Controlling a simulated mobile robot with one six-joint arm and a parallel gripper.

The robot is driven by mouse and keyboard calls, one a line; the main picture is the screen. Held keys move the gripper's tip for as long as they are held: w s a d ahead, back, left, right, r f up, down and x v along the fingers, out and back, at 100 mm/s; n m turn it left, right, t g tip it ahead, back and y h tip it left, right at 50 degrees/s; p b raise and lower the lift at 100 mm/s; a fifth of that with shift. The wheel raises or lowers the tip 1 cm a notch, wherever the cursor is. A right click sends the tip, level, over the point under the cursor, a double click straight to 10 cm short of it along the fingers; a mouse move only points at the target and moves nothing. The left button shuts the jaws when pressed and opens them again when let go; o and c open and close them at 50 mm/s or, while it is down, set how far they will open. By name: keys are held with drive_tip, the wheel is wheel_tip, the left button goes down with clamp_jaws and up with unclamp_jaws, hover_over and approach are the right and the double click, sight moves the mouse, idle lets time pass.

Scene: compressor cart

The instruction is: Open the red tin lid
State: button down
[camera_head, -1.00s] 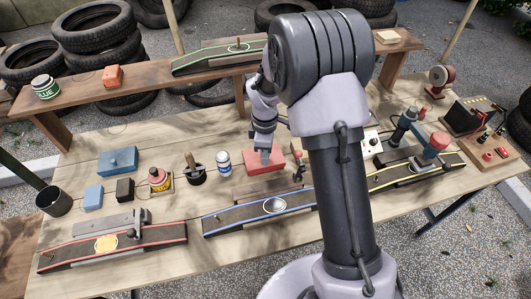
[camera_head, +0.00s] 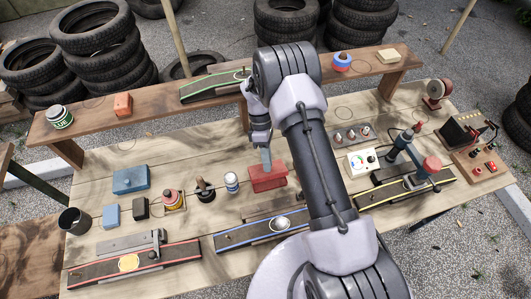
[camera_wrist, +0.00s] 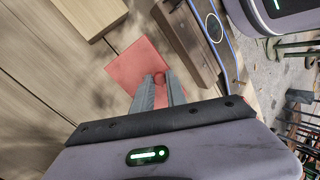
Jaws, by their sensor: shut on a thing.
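The red tin (camera_head: 268,183) is a flat rectangular box on the wooden bench, right of the white and blue can. Its red lid (camera_wrist: 130,66) fills the middle of the wrist view, with a small round red knob (camera_wrist: 158,77) at the fingers. My gripper (camera_head: 266,164) points down at the tin from above. In the wrist view my gripper (camera_wrist: 160,82) has its two grey fingers on either side of the knob, shut on it. The fingers hide part of the lid. I cannot tell whether the lid is raised from the tin.
A white and blue can (camera_head: 231,182) and a black-handled tool (camera_head: 205,190) stand left of the tin. A blue-edged strip (camera_head: 250,233) lies in front. A white meter box (camera_head: 362,162) is to the right. The raised wooden shelf (camera_head: 150,107) runs behind.

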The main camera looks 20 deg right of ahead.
idle(0.4)
drive_tip(key=c, duration=1.3)
unclamp_jaws()
drive_tip(key=shift+c, duration=0.2)
